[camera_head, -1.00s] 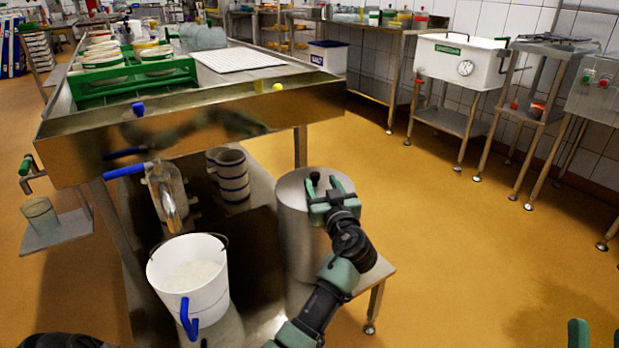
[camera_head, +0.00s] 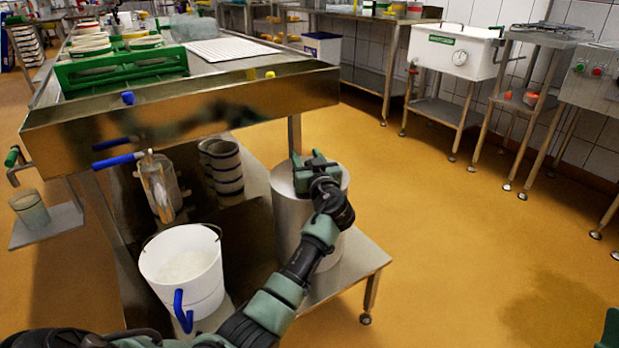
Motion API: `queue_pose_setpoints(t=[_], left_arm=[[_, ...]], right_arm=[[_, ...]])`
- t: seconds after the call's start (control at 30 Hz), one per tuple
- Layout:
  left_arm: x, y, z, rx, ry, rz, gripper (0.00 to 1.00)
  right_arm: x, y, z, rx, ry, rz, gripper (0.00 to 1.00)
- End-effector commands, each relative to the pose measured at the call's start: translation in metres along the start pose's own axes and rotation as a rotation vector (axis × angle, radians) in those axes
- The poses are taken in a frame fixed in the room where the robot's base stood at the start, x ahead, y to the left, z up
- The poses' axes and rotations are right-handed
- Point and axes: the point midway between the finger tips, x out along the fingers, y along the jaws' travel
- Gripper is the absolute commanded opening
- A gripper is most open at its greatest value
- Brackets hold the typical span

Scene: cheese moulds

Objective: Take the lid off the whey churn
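The whey churn (camera_head: 290,225) is a plain grey metal cylinder on the low steel shelf, right of the white bucket. Its flat round lid (camera_head: 283,182) is on top, with no gap visible between lid and churn. My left gripper (camera_head: 308,163) is over the lid, its green fingers at the lid's middle. The fingers and wrist hide the lid's handle, so whether they are closed on it is unclear. My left arm crosses in front of the churn's right side. A green part of my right gripper (camera_head: 609,328) shows at the lower right edge, mostly cut off.
A white bucket (camera_head: 183,265) with a blue handle and pale contents stands left of the churn. The steel draining table (camera_head: 180,125) overhangs behind the churn. The floor to the right is clear.

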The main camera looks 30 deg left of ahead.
Motion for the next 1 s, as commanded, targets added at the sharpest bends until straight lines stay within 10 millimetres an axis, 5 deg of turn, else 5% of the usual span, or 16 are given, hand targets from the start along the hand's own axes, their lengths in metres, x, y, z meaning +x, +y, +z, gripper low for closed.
queue_pose_setpoints(t=[0.03,0.13,1.0], left_arm=[[-0.0002,0.0001,0.0001,0.0,0.0,0.0,0.27],[-0.0003,0.0001,0.0002,0.0,0.0,0.0,0.0],[-0.0005,0.0002,0.0002,0.001,0.0,0.0,0.0]], right_arm=[[0.0,0.0,0.0001,0.0,0.0,0.0,0.36],[0.0,0.0,0.0002,0.0,-0.001,0.0,0.36],[-0.0001,0.0,0.0004,0.0,-0.002,0.0,0.36]])
